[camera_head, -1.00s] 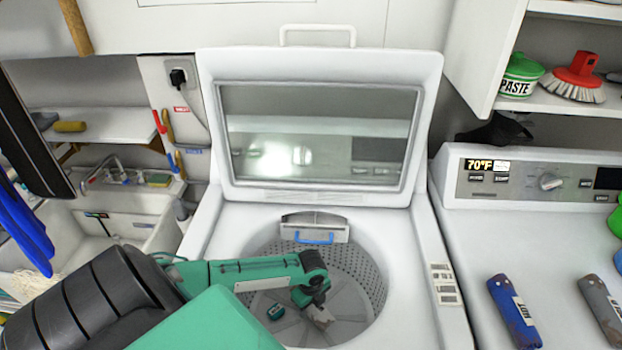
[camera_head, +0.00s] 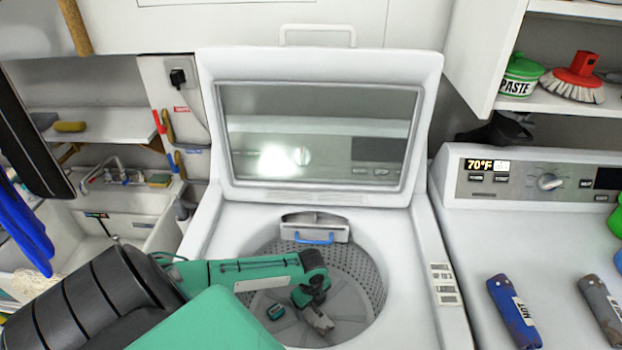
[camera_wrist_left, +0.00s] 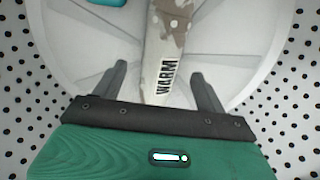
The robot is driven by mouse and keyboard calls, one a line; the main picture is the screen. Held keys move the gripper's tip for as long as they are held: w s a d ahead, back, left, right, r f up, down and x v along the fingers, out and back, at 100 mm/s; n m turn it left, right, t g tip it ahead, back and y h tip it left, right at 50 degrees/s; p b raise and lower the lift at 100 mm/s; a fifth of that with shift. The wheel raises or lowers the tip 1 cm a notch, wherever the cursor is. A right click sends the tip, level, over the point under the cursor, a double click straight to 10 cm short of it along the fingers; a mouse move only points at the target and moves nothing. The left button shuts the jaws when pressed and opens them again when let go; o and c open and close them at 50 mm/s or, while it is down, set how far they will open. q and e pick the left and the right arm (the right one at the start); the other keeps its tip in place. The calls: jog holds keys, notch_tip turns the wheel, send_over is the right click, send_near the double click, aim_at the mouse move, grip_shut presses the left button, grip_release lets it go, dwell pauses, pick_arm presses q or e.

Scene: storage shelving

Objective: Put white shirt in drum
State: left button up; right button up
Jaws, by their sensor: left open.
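The drum (camera_head: 368,285) is the open round tub of a top-loading washer, with a perforated wall. My left gripper (camera_head: 316,312) is down inside it; in the left wrist view the gripper (camera_wrist_left: 159,72) has its two fingers apart. A long pale item with brown patches and a "WARM" label (camera_wrist_left: 164,80) lies between or just beyond the fingers; I cannot tell if they touch it. I see no white shirt in either view. My right gripper is not in view.
A small teal object (camera_head: 276,312) lies on the drum floor. The washer lid (camera_head: 210,150) stands open behind. A blue handle (camera_head: 314,238) is at the drum's back rim. A blue "HOT" item (camera_head: 514,312) and a grey one (camera_head: 603,310) lie on the machine at right.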

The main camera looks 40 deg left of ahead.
aim_at(311, 309)
pick_arm(q)
notch_tip(311, 309, up, 12)
jog(key=b, duration=0.1)
dwell(0.6)
